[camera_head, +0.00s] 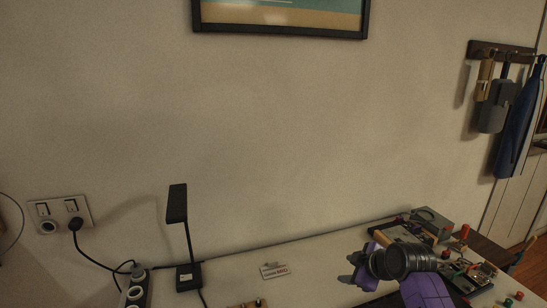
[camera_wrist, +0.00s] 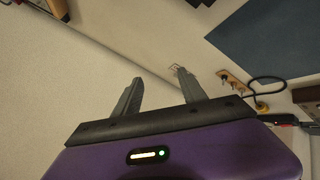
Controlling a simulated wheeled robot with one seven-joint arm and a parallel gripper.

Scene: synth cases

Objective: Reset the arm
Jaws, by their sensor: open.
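My gripper (camera_head: 352,279) is at the lower right of the head view, at the end of my purple arm, over the white table (camera_head: 235,283). In the wrist view my gripper (camera_wrist: 162,92) shows two grey fingers spread well apart. It is open and nothing is between the fingers. The wrist view looks tilted across the tabletop and wall.
A black desk lamp (camera_head: 177,204) and a power strip (camera_head: 137,287) stand at the left. A small sign (camera_head: 275,270) lies mid-table. Several tools and parts (camera_head: 430,222) crowd the right end near my arm. Pegs on a wooden strip (camera_wrist: 234,82) show in the wrist view.

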